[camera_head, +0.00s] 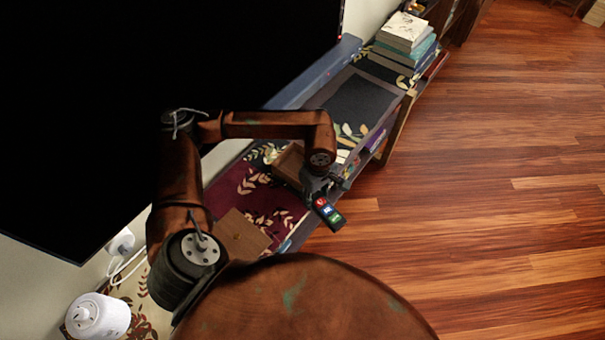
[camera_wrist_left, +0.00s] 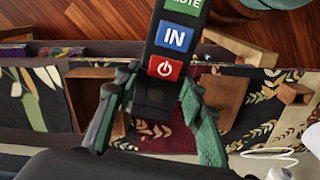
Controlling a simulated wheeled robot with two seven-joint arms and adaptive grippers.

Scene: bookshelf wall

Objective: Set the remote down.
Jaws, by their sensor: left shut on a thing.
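The remote (camera_head: 328,213) is a dark stick with red, blue and green buttons. My left gripper (camera_head: 318,193) is shut on its end and holds it near the front edge of the low shelf unit, with the wood floor beyond. In the left wrist view, the remote (camera_wrist_left: 176,38) sticks out from between the green fingers of the left gripper (camera_wrist_left: 152,108). Its red power button is nearest the fingers, then the blue "IN" button, then a green one cut off by the top edge. My right gripper is not in view.
The low shelf unit (camera_head: 359,102) runs along the wall under a large black screen (camera_head: 150,70). Books (camera_head: 404,42) are stacked at its far end. A brown wooden box (camera_head: 240,234) and a white round device (camera_head: 97,316) are at the near end. The wood floor (camera_head: 480,190) is clear.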

